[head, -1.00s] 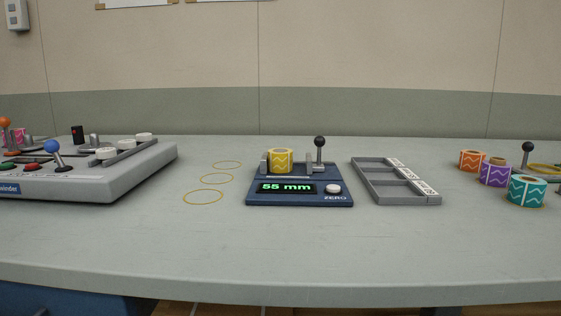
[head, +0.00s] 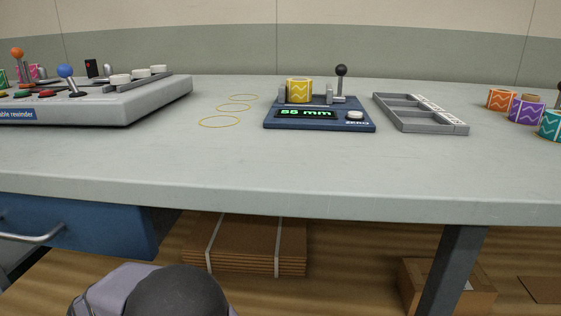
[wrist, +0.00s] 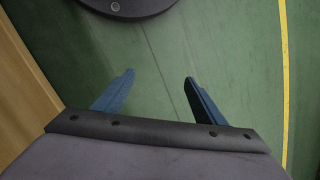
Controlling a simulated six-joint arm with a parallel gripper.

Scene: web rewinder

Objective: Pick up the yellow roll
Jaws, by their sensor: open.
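The yellow roll (head: 299,91) with a white wavy line stands upright on the blue measuring device (head: 320,125) in the middle of the table. The device's display reads 55 mm, and a lever with a black knob rises at its back right. My gripper (wrist: 158,82) shows in the wrist view with its two blue fingers apart and nothing between them. It points at a green floor, away from the table top. In the head view part of my arm shows low in front of the table; the fingers are not seen there.
A grey tray with compartments (head: 407,125) lies right of the device. Orange (head: 501,100), purple (head: 526,111) and teal (head: 552,125) rolls stand at the far right. Yellow rings (head: 220,122) are on the table left of the device. The rewinder machine (head: 130,106) stands at the left. The table front is clear.

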